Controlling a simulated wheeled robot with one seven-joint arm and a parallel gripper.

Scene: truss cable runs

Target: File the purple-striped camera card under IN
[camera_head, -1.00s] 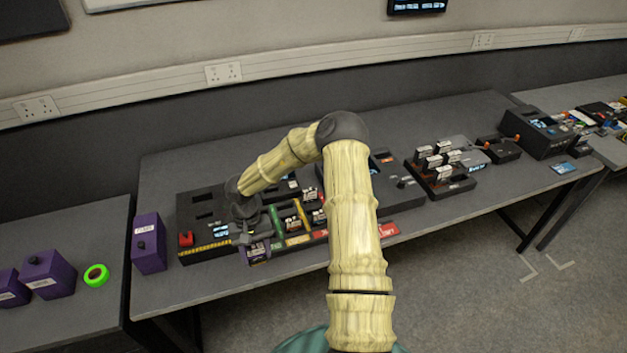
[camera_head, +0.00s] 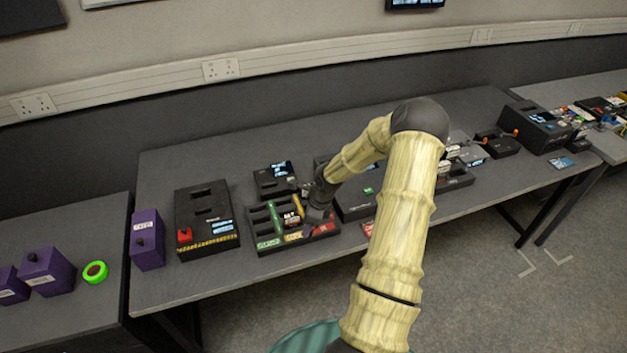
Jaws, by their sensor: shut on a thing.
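A dark tray (camera_head: 253,219) stands left of the middle of the table, with green (camera_head: 268,243), yellow (camera_head: 293,237) and red (camera_head: 325,228) labels along its front. Small cards (camera_head: 291,219) stand in its middle part. My gripper (camera_head: 308,207) is low over the right part of the tray, pointing down and to the left. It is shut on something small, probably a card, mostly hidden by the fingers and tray. I cannot make out a purple stripe in this view, nor read which label says IN.
A black device (camera_head: 207,205) with a red knob and yellow-black edge stands left of the tray. A small screen unit (camera_head: 275,177) is behind it. A purple box (camera_head: 146,240) stands at the table's left end. My arm covers the table right of the tray.

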